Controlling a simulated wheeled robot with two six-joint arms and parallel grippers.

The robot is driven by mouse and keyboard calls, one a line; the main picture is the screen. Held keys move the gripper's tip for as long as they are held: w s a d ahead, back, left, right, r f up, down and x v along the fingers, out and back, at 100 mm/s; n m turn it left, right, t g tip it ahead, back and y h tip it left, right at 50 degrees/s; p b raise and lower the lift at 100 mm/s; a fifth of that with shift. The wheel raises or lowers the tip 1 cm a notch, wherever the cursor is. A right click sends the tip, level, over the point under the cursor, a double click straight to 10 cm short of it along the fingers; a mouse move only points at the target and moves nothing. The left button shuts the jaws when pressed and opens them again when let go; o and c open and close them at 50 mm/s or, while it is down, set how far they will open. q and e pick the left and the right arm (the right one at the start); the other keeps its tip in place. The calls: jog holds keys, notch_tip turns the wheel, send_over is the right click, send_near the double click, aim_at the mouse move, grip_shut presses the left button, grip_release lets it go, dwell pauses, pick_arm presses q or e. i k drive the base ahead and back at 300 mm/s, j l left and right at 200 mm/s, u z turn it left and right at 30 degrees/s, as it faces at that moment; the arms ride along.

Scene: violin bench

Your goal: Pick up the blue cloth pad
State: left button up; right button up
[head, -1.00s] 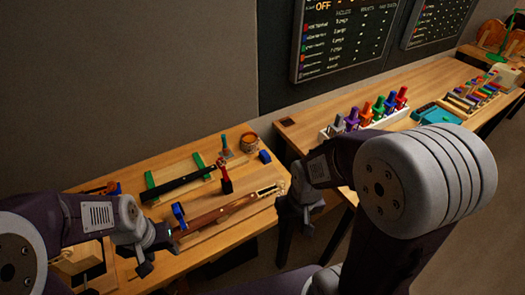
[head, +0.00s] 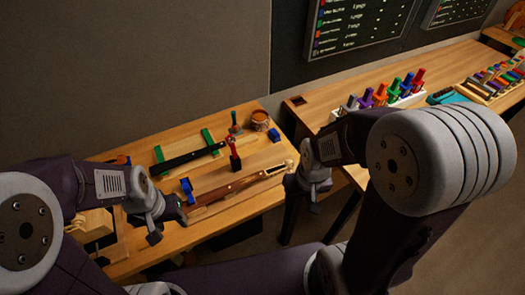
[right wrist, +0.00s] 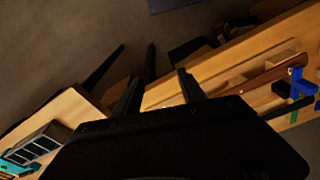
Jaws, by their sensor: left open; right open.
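A small blue block-like thing (head: 274,135), which may be the blue cloth pad, lies at the right end of the near bench beside a round wooden pot (head: 260,120). Its material is too small to tell. My left gripper (head: 167,224) is open at the bench's front edge, left of it and close to a blue clamp-like piece (head: 187,189). My right gripper (head: 307,192) is open and empty, off the bench's right end, nearer to the small blue thing. In the right wrist view its jaws (right wrist: 160,88) stand apart with nothing between them.
A brown violin neck (head: 235,187) and a black fingerboard (head: 190,158) on green-ended supports lie on the bench. A red-topped dark piece (head: 234,158) stands between them. A second bench (head: 320,112) holds a rack of coloured tools (head: 380,97). A gap separates the benches.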

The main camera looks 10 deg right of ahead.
aim_at(275, 136)
jog(key=i+l+u, duration=0.15)
jog(key=l+u, duration=0.85)
jog(key=i+l, duration=0.05)
